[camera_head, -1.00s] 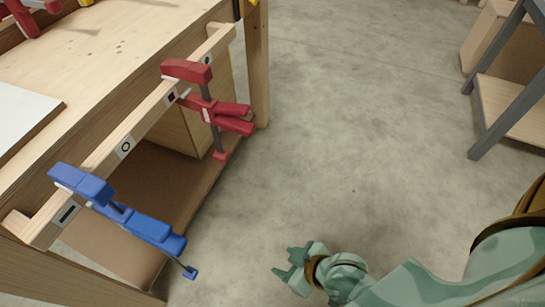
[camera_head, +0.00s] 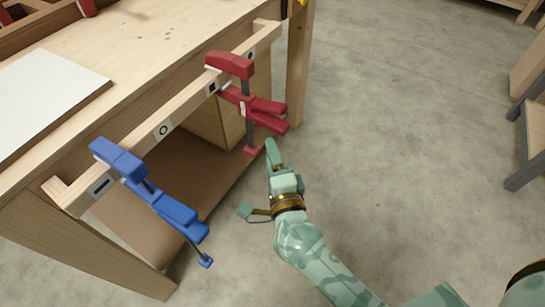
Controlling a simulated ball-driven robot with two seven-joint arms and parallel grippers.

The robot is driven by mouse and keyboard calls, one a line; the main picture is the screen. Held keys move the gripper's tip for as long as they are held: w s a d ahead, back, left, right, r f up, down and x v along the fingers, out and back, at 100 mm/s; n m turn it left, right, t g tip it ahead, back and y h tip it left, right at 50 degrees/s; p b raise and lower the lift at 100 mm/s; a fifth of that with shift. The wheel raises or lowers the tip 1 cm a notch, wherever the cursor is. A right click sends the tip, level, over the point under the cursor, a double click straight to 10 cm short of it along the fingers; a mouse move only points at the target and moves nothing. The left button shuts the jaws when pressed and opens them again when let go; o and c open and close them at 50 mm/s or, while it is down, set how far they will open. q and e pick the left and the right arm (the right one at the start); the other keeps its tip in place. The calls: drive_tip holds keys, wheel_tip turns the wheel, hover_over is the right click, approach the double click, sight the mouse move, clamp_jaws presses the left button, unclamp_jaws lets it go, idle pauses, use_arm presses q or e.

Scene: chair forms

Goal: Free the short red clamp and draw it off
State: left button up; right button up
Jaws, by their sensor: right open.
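The short red clamp (camera_head: 232,65) grips the wooden rail (camera_head: 140,137) along the bench's front edge, with its bar and red handles (camera_head: 262,113) hanging down in front. My right gripper (camera_head: 258,178) is open and empty, below the red clamp's lower end. One finger points up close to that end; whether they touch I cannot tell. The other finger is at the lower left. A blue clamp (camera_head: 122,160) sits on the same rail nearer me. My left gripper is not in view.
The wooden bench (camera_head: 100,60) fills the left, with a white board (camera_head: 45,95) on top. A lower shelf (camera_head: 150,195) lies under the rail. A grey-legged stand (camera_head: 530,140) is at the far right. The concrete floor (camera_head: 410,110) between is clear.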

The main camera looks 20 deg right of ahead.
sight(264, 127)
drive_tip(key=w, duration=0.3)
drive_tip(key=w+d, duration=0.1)
drive_tip(key=w, duration=0.6)
drive_tip(key=shift+w+d, duration=0.25)
drive_tip(key=shift+w, duration=0.15)
